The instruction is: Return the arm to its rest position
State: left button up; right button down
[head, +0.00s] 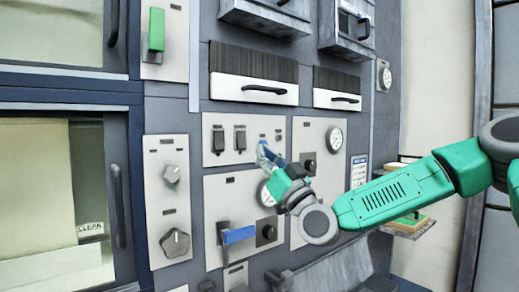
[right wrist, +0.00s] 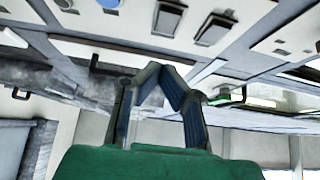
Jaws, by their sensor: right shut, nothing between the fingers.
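My right arm (head: 395,200), green with grey joints, comes in from the right in the head view and reaches toward the control panel. My right gripper (head: 264,153) has blue finger pads and is in front of the panel, below and right of two dark rocker switches (head: 228,139). In the right wrist view the fingers (right wrist: 168,78) meet at their tips, shut with nothing between them. Whether the tips touch the panel I cannot tell. My left gripper is not in view.
A blue-handled lever (head: 238,235) sticks out below the gripper. A panel with two knobs (head: 175,243) is to its left. A round gauge (head: 334,138) is to its right. A small shelf (head: 412,226) juts out behind the forearm. Dark drawer handles (head: 264,90) protrude above.

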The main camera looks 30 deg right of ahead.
jog(key=s+f, duration=0.2)
jog(key=s, duration=0.2)
jog(key=w+a+f+n+g+y+b, duration=0.15)
jog(key=a+f+g, duration=0.25)
jog(key=f, duration=0.7)
jog(key=a+f+g+y+b, duration=0.1)
jog(key=a+f+g+b, duration=0.2)
jog(key=f, duration=0.9)
jog(key=s+a+f+g, duration=0.2)
jog(key=s+f+g, duration=0.1)
jog(key=f, duration=0.6)
jog(key=s+a+f+g, duration=0.3)
jog(key=f, duration=0.6)
jog(key=s+f+g+h+b, duration=0.2)
jog(key=s+f+g, duration=0.3)
jog(key=s+f, duration=0.8)
jog(key=s+d+f+m+g+h+b, duration=0.1)
jog(key=s+f+g, duration=0.5)
jog(key=s+f, duration=0.6)
jog(key=s+d+m+h, duration=0.1)
jog(key=s+d+h, duration=0.1)
jog(key=s, duration=0.2)
jog(key=shift+s+f+g, duration=0.3)
jog(key=shift+s, duration=0.05)
jog(key=shift+w, duration=0.15)
